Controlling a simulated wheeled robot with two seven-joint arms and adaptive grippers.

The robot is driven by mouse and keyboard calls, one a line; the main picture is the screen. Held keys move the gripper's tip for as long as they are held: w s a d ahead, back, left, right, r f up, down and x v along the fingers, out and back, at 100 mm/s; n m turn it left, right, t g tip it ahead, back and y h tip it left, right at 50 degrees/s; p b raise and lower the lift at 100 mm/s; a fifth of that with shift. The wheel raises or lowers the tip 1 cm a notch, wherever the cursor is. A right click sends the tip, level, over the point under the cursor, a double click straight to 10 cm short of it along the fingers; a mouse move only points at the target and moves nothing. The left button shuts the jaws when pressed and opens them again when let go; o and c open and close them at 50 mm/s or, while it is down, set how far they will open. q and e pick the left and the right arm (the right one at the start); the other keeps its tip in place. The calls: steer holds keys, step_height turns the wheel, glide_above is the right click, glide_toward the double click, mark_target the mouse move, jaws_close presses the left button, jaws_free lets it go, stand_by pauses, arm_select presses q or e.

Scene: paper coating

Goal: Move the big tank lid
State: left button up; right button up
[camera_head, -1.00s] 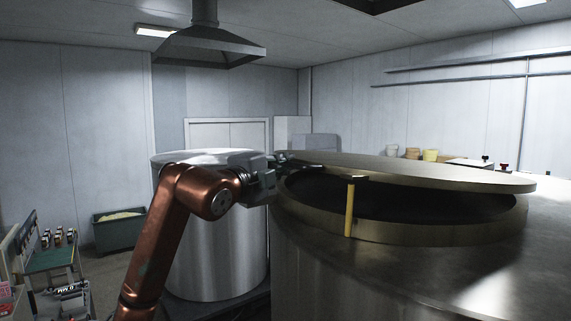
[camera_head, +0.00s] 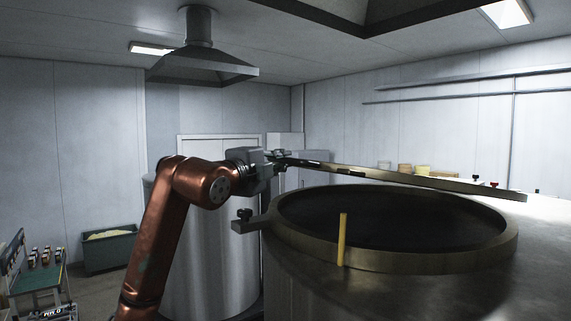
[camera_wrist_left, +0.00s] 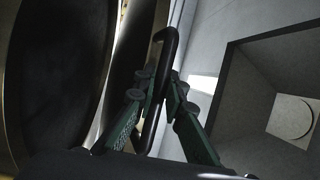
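The big tank lid (camera_head: 425,181) shows nearly edge-on in the head view, as a thin brassy disc above the far side of the tank opening. Its left end is higher than its right end. The tank's round rim (camera_head: 390,262) surrounds a dark, open interior. My left gripper (camera_head: 283,158) is at the lid's raised left end. In the left wrist view, its green fingers (camera_wrist_left: 155,92) lie on both sides of a dark curved handle (camera_wrist_left: 168,42) and appear shut on it. My right gripper is not in view.
A yellow stick (camera_head: 342,240) stands upright at the front of the rim. A bracket with a knob (camera_head: 244,220) juts from the rim's left. A steel tank (camera_head: 215,250) stands behind my left arm. A hood (camera_head: 200,65) hangs above. A green bin (camera_head: 108,250) is at left.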

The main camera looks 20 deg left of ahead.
arm_select(q)
steer(key=o, duration=0.3)
steer(key=shift+s+r, duration=0.1)
steer(key=shift+s, duration=0.15)
steer(key=shift+o, duration=0.8)
steer(key=shift+w, duration=0.1)
steer(key=shift+a, duration=0.1)
steer(key=v, duration=1.2)
